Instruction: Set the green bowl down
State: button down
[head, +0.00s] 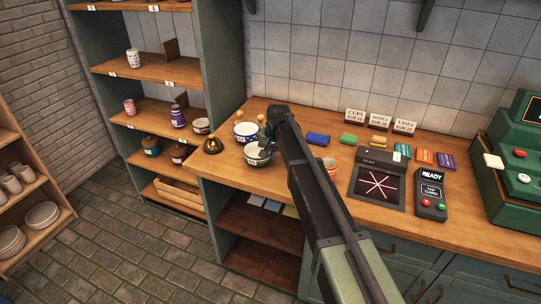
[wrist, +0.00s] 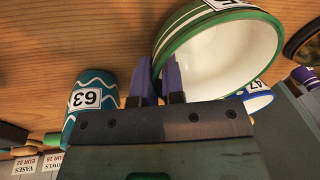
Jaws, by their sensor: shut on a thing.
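The green bowl (head: 257,157) is white inside with green bands and a number label. It is at the left end of the wooden counter (head: 226,157), in front of a blue-banded bowl (head: 246,133). In the wrist view the green bowl (wrist: 222,55) fills the upper right, its wall between the fingers. My gripper (wrist: 157,82) is shut on the wall of the green bowl. I cannot tell whether its base touches the counter. The blue-banded bowl also shows partly behind it in the wrist view (wrist: 259,99).
A brass bell (head: 212,145) stands left of the bowls. A teal cup (wrist: 90,98) is close beside the fingers. An orange-banded cup (head: 329,169), scanner pad (head: 377,187) and card terminal (head: 431,190) are to the right. Price signs (head: 379,121) stand at the back.

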jog(key=c, duration=1.2)
grip_release()
notch_tip(320, 180, up, 12)
jog(key=s+d+p, duration=0.2)
jog(key=p, duration=1.1)
jog(key=shift+n+g+h, duration=0.7)
jog(key=shift+n+h, duration=0.2)
jog(key=s+d, duration=0.5)
jog(key=s, duration=0.5)
jog(key=s+d, duration=0.6)
jog(key=s, duration=0.5)
jog(key=s+d, duration=0.5)
jog(key=s, duration=0.6)
jog(key=shift+s+d+f+b, duration=0.15)
jog(key=shift+s+d+b, duration=0.05)
jog(key=shift+d+b, duration=0.15)
